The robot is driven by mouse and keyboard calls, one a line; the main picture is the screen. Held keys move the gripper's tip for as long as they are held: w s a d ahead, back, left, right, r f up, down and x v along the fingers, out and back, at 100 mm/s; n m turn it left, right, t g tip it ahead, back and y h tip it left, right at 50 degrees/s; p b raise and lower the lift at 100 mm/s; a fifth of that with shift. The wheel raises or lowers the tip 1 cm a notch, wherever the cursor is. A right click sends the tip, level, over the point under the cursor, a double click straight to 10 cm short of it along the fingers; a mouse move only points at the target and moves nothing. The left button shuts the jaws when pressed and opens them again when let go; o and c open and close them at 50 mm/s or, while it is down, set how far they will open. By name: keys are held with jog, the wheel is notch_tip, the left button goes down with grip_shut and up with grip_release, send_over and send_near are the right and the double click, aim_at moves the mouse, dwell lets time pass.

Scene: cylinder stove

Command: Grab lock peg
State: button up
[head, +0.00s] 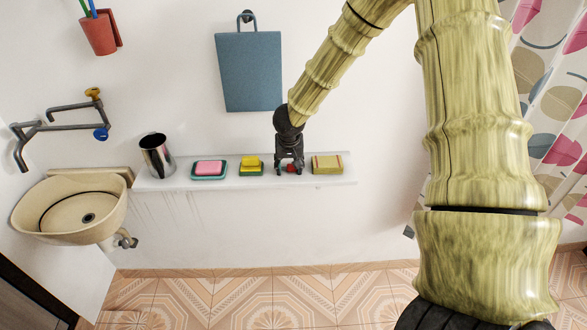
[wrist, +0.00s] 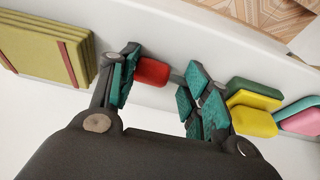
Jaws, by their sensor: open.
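A small red piece with a short grey part beside it, which looks like the lock peg (wrist: 152,72), rests on the white shelf (head: 330,180). In the head view its red part shows (head: 291,168) between my fingers. My gripper (head: 290,171) points down at the shelf, with its fingers spread on either side of the red piece. In the wrist view my gripper (wrist: 162,82) has teal pads; the left pad is close to the red piece. I cannot tell whether they touch. The right finger hides part of the grey end.
A blue board (head: 250,75) hangs above.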

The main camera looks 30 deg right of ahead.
jog(key=shift+s, duration=0.1)
jog(key=c, duration=0.3)
dwell(0.5)
